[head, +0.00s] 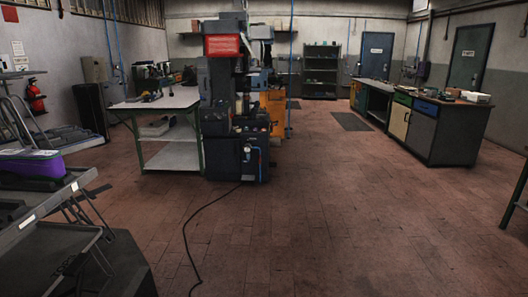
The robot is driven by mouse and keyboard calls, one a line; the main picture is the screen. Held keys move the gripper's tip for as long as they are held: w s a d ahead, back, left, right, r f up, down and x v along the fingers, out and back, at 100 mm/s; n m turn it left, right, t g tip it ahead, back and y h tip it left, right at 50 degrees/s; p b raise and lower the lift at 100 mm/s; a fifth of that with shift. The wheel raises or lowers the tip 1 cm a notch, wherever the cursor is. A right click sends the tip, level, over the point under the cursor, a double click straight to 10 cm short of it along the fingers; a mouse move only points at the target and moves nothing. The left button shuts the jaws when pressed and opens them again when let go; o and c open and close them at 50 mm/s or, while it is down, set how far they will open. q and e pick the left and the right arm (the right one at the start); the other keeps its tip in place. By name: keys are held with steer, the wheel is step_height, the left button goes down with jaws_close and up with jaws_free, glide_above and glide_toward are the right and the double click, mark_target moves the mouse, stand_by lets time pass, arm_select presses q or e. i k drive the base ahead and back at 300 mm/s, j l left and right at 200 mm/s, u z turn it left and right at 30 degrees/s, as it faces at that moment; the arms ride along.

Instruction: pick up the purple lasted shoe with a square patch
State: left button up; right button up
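A purple object (38,168), perhaps the purple lasted shoe, sits at the far left on a grey metal rack (52,207). The left picture edge cuts it off, and a pale grey part lies across its top. I cannot make out a square patch on it. Neither of my grippers shows in the head view.
A heel press (234,110) with a red panel stands in the middle, beside a white-topped table (158,103). A cable (190,232) runs over the floor. A workbench (445,130) stands at the right. The brick floor (340,220) in front is mostly clear.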

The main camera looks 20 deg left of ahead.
mark_target(32, 164)
steer(key=i+u, duration=0.35)
steer(key=i, duration=0.15)
steer(key=i+u, duration=0.35)
steer(key=i, duration=0.15)
steer(key=i+l+u, duration=0.35)
steer(key=i, duration=0.15)
